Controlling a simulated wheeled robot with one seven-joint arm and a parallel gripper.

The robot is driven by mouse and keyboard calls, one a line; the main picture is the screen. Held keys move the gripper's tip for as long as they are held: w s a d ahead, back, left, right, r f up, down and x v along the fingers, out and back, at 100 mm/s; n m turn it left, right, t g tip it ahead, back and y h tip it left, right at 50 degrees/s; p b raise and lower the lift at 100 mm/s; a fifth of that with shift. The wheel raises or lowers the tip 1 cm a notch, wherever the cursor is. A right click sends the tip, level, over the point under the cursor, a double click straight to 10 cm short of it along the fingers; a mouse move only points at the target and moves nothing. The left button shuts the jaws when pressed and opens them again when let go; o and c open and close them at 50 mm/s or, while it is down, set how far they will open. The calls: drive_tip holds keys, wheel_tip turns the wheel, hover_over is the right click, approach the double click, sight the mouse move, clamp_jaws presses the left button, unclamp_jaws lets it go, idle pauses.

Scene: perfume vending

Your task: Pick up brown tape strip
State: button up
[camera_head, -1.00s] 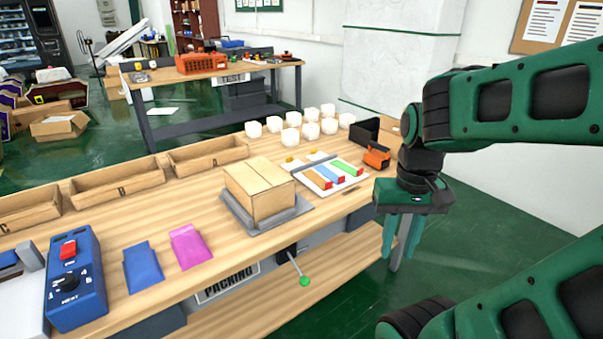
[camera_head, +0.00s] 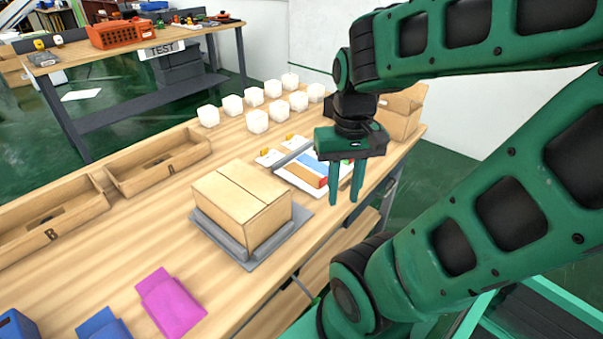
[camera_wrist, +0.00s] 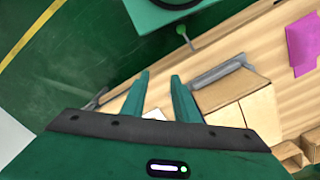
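The brown tape strip (camera_head: 305,175) lies on a white tray (camera_head: 284,174) near the front edge of the packing table, beside a blue strip (camera_head: 318,163). My gripper (camera_head: 343,198) is open and empty. It points down and appears in front of the tray's right part, apart from the strips, near the table's front edge. The brown strip cannot be made out there.
A closed cardboard box (camera_head: 242,200) stands on a grey platform (camera_head: 297,228) left of the tray. Several white cubes (camera_head: 257,121) stand behind. A brown box (camera_head: 400,112) is at the table's far right end. A pink packet (camera_head: 170,302) lies at the near left.

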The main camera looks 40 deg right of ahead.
sight(306, 175)
drive_tip(key=shift+w+a, duration=0.1)
drive_tip(key=shift+a, duration=0.05)
drive_tip(key=w+d+f+m, duration=0.2)
drive_tip(key=w+d+m, duration=0.9)
drive_tip(key=w, duration=0.5)
wheel_tip(306, 175, down, 10)
drive_tip(key=shift+s+f, duration=0.1)
drive_tip(key=shift+s, duration=0.05)
clamp_jaws()
